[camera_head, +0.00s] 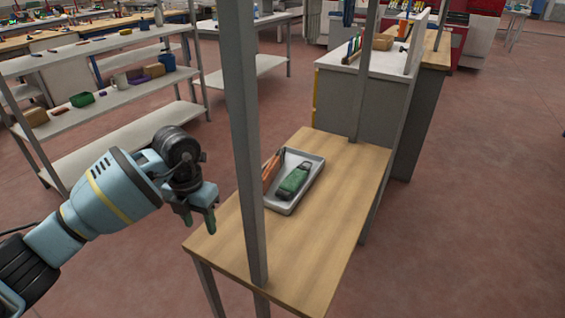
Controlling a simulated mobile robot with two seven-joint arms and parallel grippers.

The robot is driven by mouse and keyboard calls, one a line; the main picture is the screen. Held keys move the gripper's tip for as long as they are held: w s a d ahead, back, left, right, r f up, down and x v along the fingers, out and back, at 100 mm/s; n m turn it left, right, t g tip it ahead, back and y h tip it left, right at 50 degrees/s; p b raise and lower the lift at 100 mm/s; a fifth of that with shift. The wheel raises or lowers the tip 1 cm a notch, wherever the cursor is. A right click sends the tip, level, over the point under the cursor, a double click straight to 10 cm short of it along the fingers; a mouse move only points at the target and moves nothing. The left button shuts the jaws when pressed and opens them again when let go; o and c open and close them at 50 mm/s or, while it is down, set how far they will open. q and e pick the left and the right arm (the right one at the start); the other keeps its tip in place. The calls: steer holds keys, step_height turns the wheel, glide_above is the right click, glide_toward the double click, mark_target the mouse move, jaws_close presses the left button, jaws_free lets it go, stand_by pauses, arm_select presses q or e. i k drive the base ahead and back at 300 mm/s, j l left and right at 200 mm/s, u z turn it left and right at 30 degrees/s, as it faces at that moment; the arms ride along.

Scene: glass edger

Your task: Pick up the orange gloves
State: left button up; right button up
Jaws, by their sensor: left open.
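A narrow orange item (272,169), which may be the orange gloves, lies along the left side of a shallow grey tray (315,167) on a wooden table (302,252). An upright metal post hides part of it. A green item (294,180) lies beside it in the tray. My left gripper (200,222) is open and points down at the table's left edge, left of the post and the tray. It is apart from the orange item, and nothing shows between its fingers. My right gripper is not in view.
The grey metal post (245,140) stands between my left gripper and the tray. A second post (364,80) rises at the table's back. The table's front is clear. A metal shelf unit (110,130) with small goods stands left; a grey cabinet (345,110) stands behind the table.

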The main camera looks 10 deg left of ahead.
mark_target(273, 168)
steer(key=i+l, duration=0.25)
steer(key=i, duration=0.25)
steer(key=i+l, duration=0.3)
steer(key=i, duration=0.25)
